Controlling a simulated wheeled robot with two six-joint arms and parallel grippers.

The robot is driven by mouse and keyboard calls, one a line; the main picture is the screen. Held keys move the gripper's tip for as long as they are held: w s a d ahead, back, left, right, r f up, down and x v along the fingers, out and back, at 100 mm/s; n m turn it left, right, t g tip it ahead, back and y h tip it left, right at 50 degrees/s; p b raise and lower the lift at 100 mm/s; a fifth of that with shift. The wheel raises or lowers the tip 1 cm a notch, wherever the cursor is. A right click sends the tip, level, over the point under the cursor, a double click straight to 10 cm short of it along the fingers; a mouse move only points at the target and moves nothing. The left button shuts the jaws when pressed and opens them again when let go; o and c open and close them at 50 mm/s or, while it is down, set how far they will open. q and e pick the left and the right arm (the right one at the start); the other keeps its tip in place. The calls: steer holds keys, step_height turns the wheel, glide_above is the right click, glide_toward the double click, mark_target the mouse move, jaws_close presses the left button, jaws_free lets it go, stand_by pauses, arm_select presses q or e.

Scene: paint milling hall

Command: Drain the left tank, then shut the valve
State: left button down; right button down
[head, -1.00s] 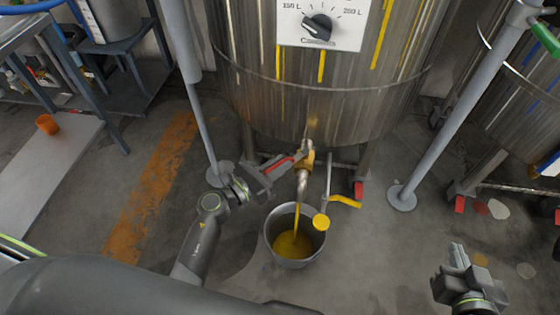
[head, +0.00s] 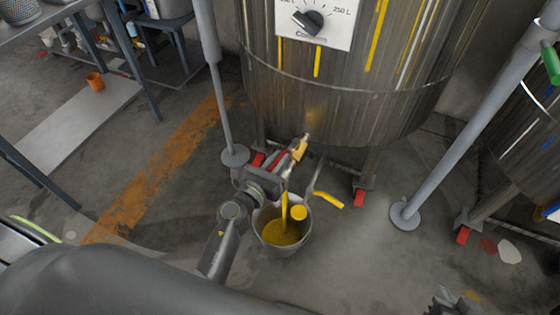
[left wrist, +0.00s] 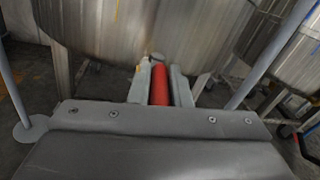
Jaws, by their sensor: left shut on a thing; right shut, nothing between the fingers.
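The steel tank (head: 345,95) with a dial (head: 308,20) on its front fills the upper middle of the head view. My left gripper (head: 283,162) is shut on the red valve handle (head: 274,158), below the tank beside the brass valve (head: 300,149). In the left wrist view the red handle (left wrist: 160,85) lies between the two fingers. Yellow paint runs in a stream (head: 284,205) into a grey bucket (head: 262,233) on the floor, which holds yellow paint (head: 280,236). My left gripper partly hides the spout. My right gripper (head: 446,297) is shut and empty at the bottom edge.
Grey posts (head: 222,90) (head: 470,125) stand left and right of the tank. Another tank (head: 530,140) is at right. An orange cup (head: 95,82) sits on a low board at left.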

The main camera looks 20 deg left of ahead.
stand_by(0.4)
arm_select(q)
steer(key=c, duration=1.3)
jaws_free()
steer(key=shift+c, duration=0.2)
